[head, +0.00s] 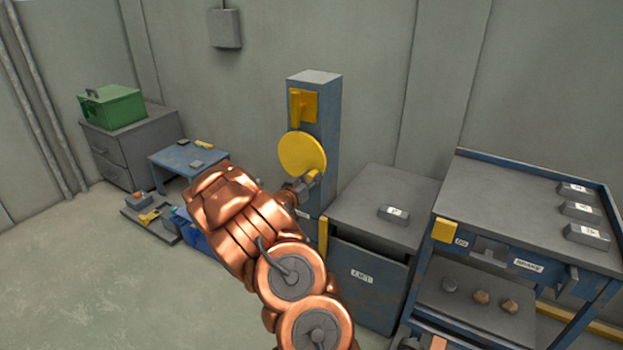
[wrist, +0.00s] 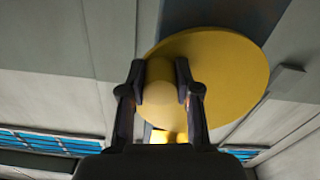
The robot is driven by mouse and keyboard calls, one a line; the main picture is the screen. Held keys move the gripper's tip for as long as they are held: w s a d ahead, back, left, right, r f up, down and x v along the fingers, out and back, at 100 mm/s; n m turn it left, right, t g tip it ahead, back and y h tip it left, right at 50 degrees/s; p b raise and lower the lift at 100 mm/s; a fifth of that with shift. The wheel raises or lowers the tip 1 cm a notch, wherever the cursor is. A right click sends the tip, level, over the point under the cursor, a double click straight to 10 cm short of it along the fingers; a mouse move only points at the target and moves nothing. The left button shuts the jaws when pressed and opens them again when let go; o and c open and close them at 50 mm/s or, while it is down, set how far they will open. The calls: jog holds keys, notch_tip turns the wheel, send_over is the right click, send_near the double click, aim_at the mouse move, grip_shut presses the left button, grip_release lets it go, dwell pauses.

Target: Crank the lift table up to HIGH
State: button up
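The crank is a yellow disc (head: 302,154) on the side of a blue post (head: 327,115). Its yellow knob (head: 312,178) sticks out near the disc's lower edge. My gripper (head: 302,187) is at this knob. In the wrist view my gripper (wrist: 160,84) has one finger on each side of the knob (wrist: 161,82), apparently touching it, with the disc (wrist: 225,75) behind. The lift table (head: 390,195) is a grey-topped blue box right of the post, its label reading like "LIFT". A small labelled grey block (head: 394,213) lies on it. No HIGH mark is readable.
A blue workbench (head: 485,190) with several labelled blocks stands at the right. At the left are a grey cabinet (head: 120,152) with a green box (head: 112,107) and a low blue table (head: 175,158). The floor at the lower left is clear.

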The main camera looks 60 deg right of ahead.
grip_shut()
jog(key=shift+w+f, duration=0.1)
jog(key=shift+f, duration=0.05)
